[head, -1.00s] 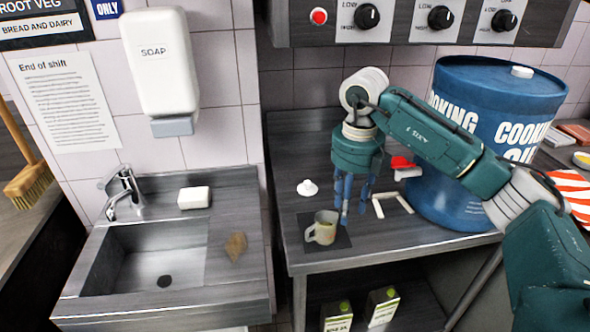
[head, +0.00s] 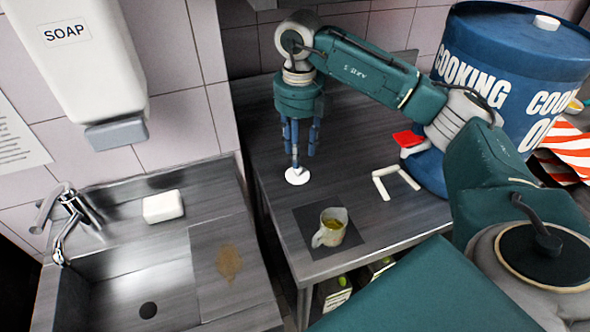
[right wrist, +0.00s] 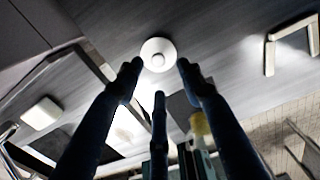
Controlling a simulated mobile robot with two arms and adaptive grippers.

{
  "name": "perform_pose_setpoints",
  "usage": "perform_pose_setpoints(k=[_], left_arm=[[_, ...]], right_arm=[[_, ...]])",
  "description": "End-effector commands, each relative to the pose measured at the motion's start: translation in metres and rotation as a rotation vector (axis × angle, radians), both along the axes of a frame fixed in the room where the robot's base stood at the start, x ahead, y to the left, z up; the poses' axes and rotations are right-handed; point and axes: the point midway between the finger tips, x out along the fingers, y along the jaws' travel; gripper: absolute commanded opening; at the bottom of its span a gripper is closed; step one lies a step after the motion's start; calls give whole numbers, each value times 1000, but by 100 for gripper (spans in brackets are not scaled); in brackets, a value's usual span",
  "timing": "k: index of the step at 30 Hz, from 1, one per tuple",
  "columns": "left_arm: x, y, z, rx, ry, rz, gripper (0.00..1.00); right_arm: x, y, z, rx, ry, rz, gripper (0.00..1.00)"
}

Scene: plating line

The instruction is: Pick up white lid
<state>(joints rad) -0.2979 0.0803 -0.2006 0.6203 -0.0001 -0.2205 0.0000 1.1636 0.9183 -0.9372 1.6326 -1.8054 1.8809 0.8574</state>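The white lid (head: 297,177) is a small round disc lying on the dark worktop, left of the middle in the head view. In the right wrist view the lid (right wrist: 157,48) shows a round knob at its centre. My right gripper (head: 301,152) points down just above the lid in the head view. In the right wrist view its blue fingers (right wrist: 158,78) are spread apart, with the lid between and beyond the tips and nothing held. The fingertips partly hide the lid's far side in the head view. My left gripper is not in view.
A mug (head: 331,228) with greenish contents stands on a dark mat (head: 349,243) nearer the front edge. A white bracket-like frame (head: 398,180), a red-topped item (head: 408,139) and a blue cooking oil drum (head: 490,85) stand to the right. A sink (head: 100,285) is at left.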

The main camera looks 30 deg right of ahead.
Motion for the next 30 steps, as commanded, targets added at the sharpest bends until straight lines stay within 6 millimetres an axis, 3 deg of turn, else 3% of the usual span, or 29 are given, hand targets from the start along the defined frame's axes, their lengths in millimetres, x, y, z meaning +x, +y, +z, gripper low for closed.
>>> perform_pose_setpoints(k=[7,12,20,25,30], left_arm=[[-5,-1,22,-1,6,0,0],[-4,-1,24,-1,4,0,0],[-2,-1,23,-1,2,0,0],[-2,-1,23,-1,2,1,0],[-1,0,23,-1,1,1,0]], right_arm=[[2,0,-31,-1,4,1,38],[3,0,-51,0,0,0,38],[3,0,-55,0,-1,0,38],[4,0,-54,0,-1,1,7],[4,0,-54,-1,-2,1,6]])
